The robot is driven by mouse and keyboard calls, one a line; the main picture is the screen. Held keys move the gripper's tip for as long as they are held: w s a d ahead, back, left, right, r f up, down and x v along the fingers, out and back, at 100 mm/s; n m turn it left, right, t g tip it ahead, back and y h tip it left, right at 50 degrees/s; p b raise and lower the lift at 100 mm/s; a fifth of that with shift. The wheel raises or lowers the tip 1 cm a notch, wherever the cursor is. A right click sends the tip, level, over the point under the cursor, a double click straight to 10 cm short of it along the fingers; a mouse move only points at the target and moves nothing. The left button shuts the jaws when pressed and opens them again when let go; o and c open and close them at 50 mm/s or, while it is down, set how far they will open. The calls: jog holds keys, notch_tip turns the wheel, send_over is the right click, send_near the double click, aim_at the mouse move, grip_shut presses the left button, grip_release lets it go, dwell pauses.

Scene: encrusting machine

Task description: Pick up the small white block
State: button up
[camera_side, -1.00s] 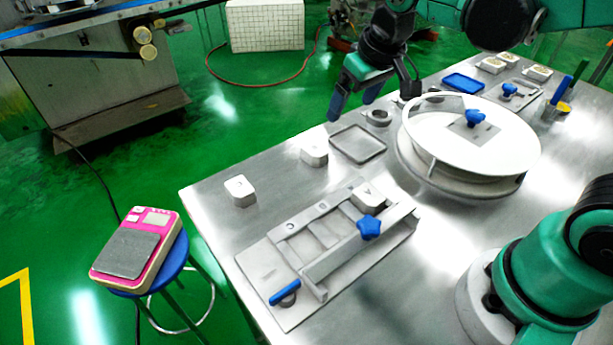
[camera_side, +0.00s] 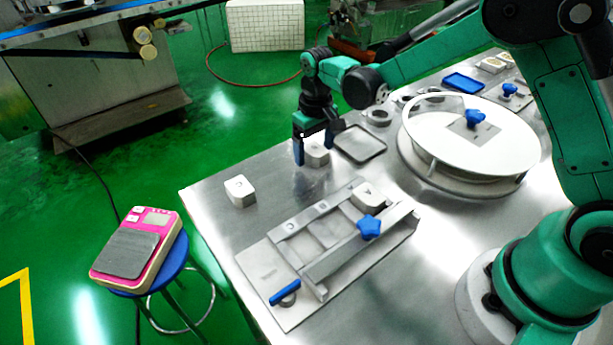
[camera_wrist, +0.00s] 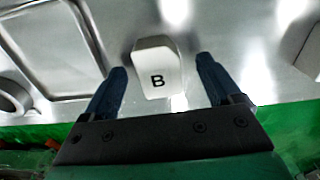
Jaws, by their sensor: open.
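A small white block (camera_side: 316,154) stands on the metal table near its far left edge. A second white block (camera_side: 240,191) stands alone to the left. A third white block (camera_side: 367,195) sits in the slotted metal fixture.
The metal fixture (camera_side: 268,268) with blue knobs lies in front. A shallow grey tray (camera_side: 372,157) is just right of my gripper, and a round white turntable (camera_side: 435,135) stands farther right. A pink scale (camera_side: 165,221) is on a stool off the table.

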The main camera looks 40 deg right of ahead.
jog(key=shift+f, duration=0.4)
grip_shut()
